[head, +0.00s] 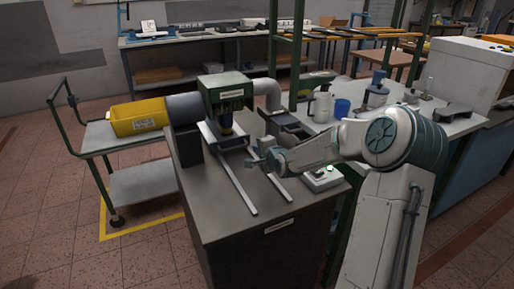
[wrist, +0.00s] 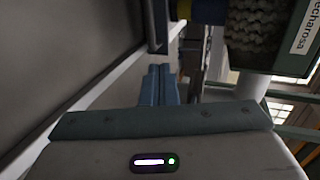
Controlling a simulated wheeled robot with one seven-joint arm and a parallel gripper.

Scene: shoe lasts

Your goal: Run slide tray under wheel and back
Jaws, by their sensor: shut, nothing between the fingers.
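A slide tray (head: 222,138), grey with pale edges, appears to sit under the wheel at the back of two pale rails (head: 238,190). A dark, rough-textured part (wrist: 258,25) shows at the wrist view's upper right.
A control box (head: 322,179) with a green light sits right of the rails. A yellow bin (head: 139,117) stands on the trolley at left. The bench front (head: 215,204) is clear.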

